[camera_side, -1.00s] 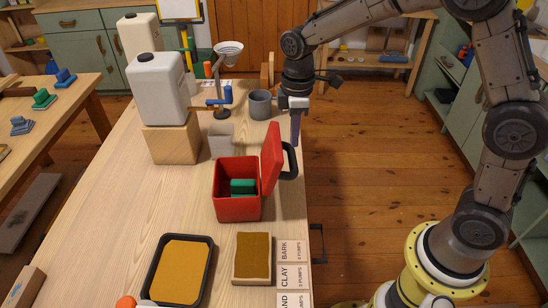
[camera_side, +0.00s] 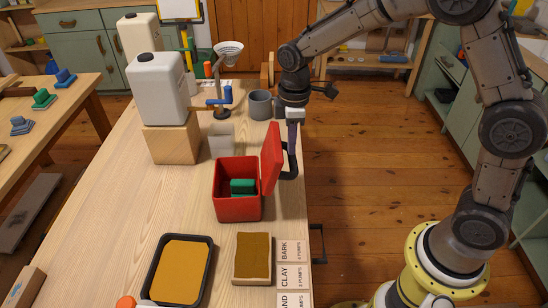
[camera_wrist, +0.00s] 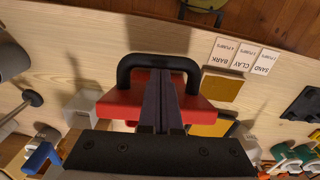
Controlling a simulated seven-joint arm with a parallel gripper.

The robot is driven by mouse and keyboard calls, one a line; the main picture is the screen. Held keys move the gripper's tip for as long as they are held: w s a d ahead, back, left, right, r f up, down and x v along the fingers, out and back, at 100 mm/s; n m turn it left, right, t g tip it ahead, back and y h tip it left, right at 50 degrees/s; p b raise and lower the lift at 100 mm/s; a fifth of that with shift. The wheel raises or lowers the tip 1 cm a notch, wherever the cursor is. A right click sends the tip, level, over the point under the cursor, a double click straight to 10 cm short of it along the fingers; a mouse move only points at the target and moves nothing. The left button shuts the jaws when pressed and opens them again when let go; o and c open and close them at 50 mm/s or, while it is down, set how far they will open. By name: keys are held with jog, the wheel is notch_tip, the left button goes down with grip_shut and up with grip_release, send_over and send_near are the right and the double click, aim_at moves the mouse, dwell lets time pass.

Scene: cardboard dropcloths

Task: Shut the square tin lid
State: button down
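The square red tin (camera_side: 238,209) stands on the bench with green blocks (camera_side: 243,186) inside. Its red lid (camera_side: 270,158) is open, standing nearly upright along the tin's right side, with a black handle (camera_side: 292,168) on its outer face. My gripper (camera_side: 292,148) points down at the outer side of the lid, by the top of the handle. In the wrist view, my gripper's two dark fingers (camera_wrist: 161,75) lie together, shut, between the arms of the handle (camera_wrist: 158,60) and in front of the lid (camera_wrist: 115,104). Whether they touch the lid or handle is unclear.
A grey cup (camera_side: 260,105) and a light grey square container (camera_side: 221,139) stand behind the tin. A white canister (camera_side: 160,88) sits on a wooden block at left. Bench left of the tin is clear.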

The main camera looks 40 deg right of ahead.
send_over(263, 167)
jog(key=shift+w+f, duration=0.1)
jog(key=shift+f, duration=0.3)
dwell(1.6)
dwell(0.6)
notch_tip(263, 167, up, 7)
dwell(0.7)
